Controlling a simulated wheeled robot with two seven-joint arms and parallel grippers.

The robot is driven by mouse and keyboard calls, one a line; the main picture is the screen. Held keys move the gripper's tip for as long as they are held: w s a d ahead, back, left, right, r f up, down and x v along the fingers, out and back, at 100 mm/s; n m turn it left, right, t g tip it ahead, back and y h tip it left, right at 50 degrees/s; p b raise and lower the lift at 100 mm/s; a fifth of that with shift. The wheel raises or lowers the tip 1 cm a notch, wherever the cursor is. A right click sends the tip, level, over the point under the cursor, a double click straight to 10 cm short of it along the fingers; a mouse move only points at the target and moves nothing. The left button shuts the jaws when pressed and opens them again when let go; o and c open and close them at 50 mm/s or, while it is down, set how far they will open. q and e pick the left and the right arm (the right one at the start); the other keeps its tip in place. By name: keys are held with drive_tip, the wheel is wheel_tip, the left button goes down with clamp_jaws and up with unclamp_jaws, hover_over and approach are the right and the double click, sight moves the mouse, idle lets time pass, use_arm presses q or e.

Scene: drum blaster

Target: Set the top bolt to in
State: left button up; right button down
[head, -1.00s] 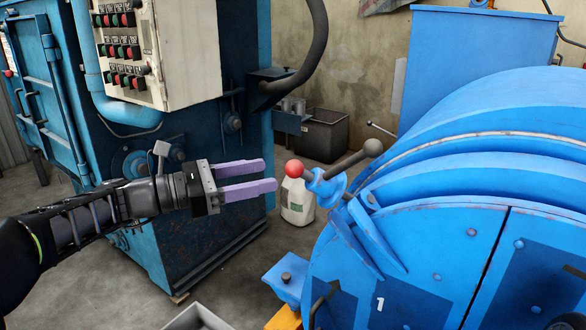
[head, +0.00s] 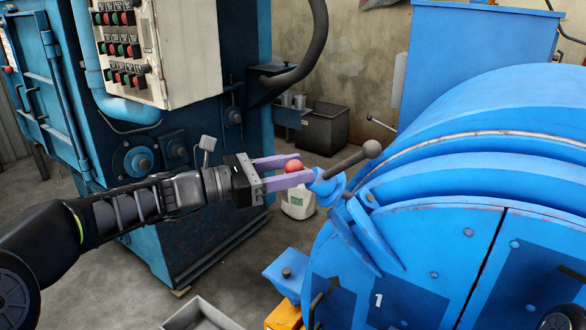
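The top bolt (head: 328,187) is a blue fitting on the upper left edge of the blue drum machine (head: 450,190). A red ball knob (head: 294,167) shows at its left end, and a dark lever with a round end (head: 355,159) sticks out up and right from it. My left gripper (head: 304,168) is open, with its two purple fingers on either side of the red knob. I cannot tell whether the fingers touch it. The lower finger partly hides the knob's underside and ends close to the blue fitting.
A white jug (head: 298,198) stands on the floor behind the fingers. A control panel (head: 160,55) on a blue cabinet is at the left. A dark bin (head: 325,130) stands at the back. A grey tray (head: 200,316) lies at the bottom. Open floor shows between cabinet and drum.

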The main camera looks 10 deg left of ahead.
use_arm(q)
clamp_jaws()
idle(1.1)
